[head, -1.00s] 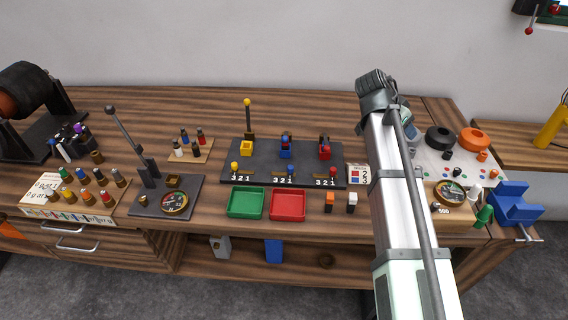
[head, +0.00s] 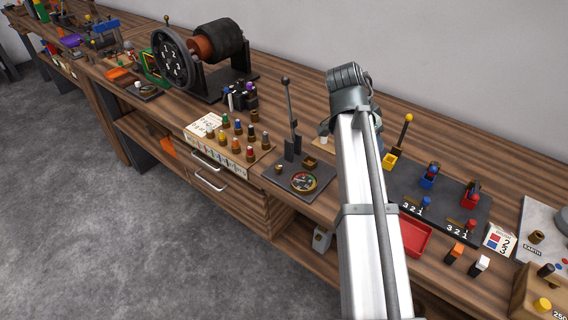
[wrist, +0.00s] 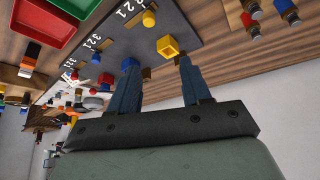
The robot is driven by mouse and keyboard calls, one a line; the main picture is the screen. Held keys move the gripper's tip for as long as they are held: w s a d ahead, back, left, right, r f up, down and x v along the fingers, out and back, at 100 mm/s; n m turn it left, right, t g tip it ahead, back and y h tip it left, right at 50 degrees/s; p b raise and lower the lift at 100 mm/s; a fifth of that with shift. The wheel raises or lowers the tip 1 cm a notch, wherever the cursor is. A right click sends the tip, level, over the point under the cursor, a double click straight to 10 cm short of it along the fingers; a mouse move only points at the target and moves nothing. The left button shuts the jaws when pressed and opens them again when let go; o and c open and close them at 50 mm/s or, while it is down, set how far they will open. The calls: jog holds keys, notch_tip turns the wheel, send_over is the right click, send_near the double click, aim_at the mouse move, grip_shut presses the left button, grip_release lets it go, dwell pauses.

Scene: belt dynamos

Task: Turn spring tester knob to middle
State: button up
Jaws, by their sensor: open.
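A dark base plate (head: 283,183) in the head view carries a tall upright lever (head: 291,112) with a dark ball top, a round dial gauge (head: 303,182), a small brass cup (head: 310,162) and a small knob (head: 279,168) at its left. This looks like the spring tester, but no label is readable. The knob's setting is too small to tell. My gripper (wrist: 158,62) shows in the wrist view with its two blue fingers apart and nothing between them. In the head view my arm hides it, to the right of the plate.
A black board (head: 440,199) with numbered sliders lies to the right, with a red tray (head: 415,236) before it. A large drum machine (head: 205,55) stands farther left.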

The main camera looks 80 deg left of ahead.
jog(key=s+a+n+g, duration=0.1)
jog(key=s+a+n, duration=0.15)
jog(key=s, duration=1.15)
jog(key=g+y, duration=0.1)
send_near(278, 167)
jog(key=shift+n, duration=0.45)
jog(key=x, duration=0.8)
jog(key=shift+a+f, duration=0.15)
jog(key=shift+f, duration=0.05)
jog(key=shift+c, duration=0.2)
grip_shut()
